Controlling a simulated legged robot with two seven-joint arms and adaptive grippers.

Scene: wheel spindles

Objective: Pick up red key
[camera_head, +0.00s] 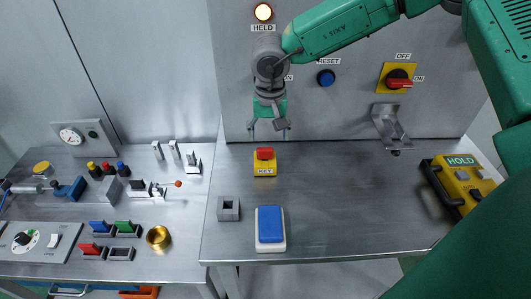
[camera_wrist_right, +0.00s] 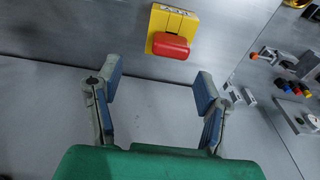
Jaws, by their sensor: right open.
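The red key (camera_head: 265,153) sits in a yellow block labelled KEY (camera_head: 264,169) on the metal table, left of the table's middle. In the right wrist view the red key (camera_wrist_right: 171,46) lies beyond my fingertips, with its yellow block (camera_wrist_right: 177,22) behind it. My right gripper (camera_head: 268,128) hangs above and behind the key in the head view, near the back panel. It also shows in the right wrist view (camera_wrist_right: 157,88), with its fingers wide apart and nothing between them. My left gripper does not show.
A blue-topped box (camera_head: 270,226) and a grey square socket (camera_head: 228,208) stand in front of the key. A metal bracket (camera_head: 391,127) and a yellow HOLD box (camera_head: 462,181) are to the right. The table between key and HOLD box is clear. The panel (camera_head: 340,105) rises behind.

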